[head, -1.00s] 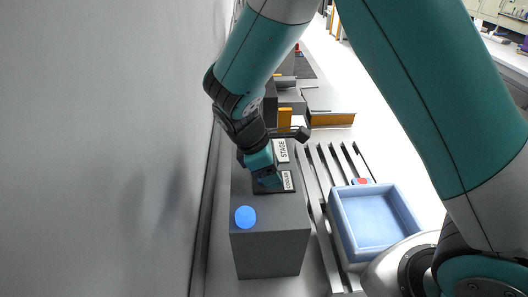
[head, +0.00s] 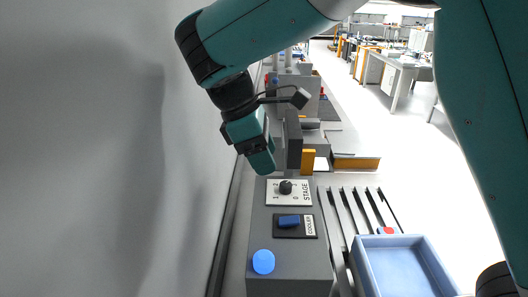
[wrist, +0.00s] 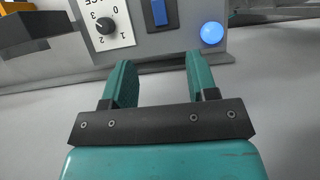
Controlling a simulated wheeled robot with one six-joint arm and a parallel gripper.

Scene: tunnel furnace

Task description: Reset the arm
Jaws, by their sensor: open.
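My gripper (wrist: 158,82) is open and empty in the wrist view, with its two teal fingers apart. In the head view it hangs above and behind the control box, to the left of a dark upright block; its fingertips overlap there. The grey control box (head: 290,260) has a black stage knob (head: 285,187), a blue cooler switch (head: 289,221) and a round blue button (head: 263,262). The wrist view also shows the knob (wrist: 105,26), the switch (wrist: 159,12) and the button (wrist: 212,33) beyond the fingers. The gripper touches none of them.
A light blue tray (head: 402,268) stands right of the control box, with a red button (head: 388,231) behind it. A dark upright block (head: 293,139) and an orange part (head: 308,160) stand behind the box. A grey wall (head: 90,150) runs along the left.

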